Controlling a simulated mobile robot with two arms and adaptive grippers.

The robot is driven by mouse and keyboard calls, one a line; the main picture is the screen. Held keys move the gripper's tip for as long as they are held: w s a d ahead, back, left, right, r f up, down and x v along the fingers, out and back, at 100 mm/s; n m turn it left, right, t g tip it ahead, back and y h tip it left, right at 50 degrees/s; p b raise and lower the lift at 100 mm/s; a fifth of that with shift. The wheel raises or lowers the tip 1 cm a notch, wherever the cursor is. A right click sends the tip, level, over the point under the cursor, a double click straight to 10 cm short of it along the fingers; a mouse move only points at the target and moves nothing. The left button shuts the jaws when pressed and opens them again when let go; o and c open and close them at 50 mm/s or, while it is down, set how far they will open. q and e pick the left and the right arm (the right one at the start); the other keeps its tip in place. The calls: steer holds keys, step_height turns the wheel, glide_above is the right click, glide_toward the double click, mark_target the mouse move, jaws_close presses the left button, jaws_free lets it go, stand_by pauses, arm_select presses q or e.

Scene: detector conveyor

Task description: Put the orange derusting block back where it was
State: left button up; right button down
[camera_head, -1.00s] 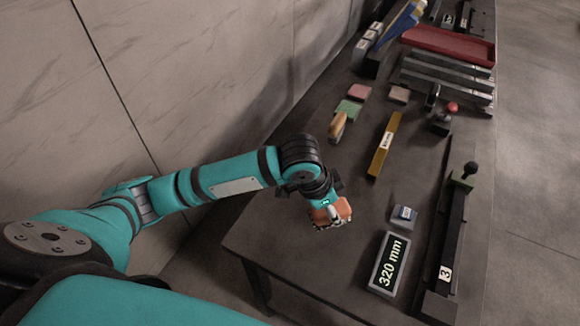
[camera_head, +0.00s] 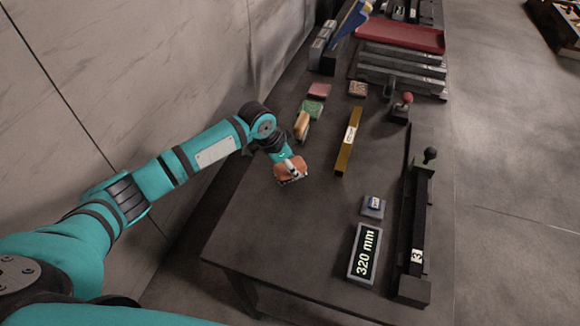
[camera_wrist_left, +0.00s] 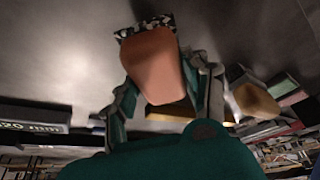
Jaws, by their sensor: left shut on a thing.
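The orange derusting block (camera_head: 291,169) is in my left gripper (camera_head: 289,164), over the near left part of the dark table. In the left wrist view the block (camera_wrist_left: 153,66) sits between the two fingers of the gripper (camera_wrist_left: 160,88), with a black-and-white speckled patch at its far end. The gripper is shut on it. I cannot tell whether the block touches the table. My right gripper is not in view.
A tan-handled brush-like item (camera_head: 302,125), a green block (camera_head: 312,108), a pink block (camera_head: 319,90) and a brown block (camera_head: 358,89) lie beyond. A yellow bar (camera_head: 348,145), a 320 mm display (camera_head: 365,252) and a black rail (camera_head: 416,230) stand to the right.

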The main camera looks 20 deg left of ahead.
arm_select(q)
steer(key=shift+f, duration=1)
steer(key=o, duration=1.1)
steer(key=v, duration=1.2)
steer(key=shift+r+b, duration=0.15)
steer(key=shift+b, duration=0.25)
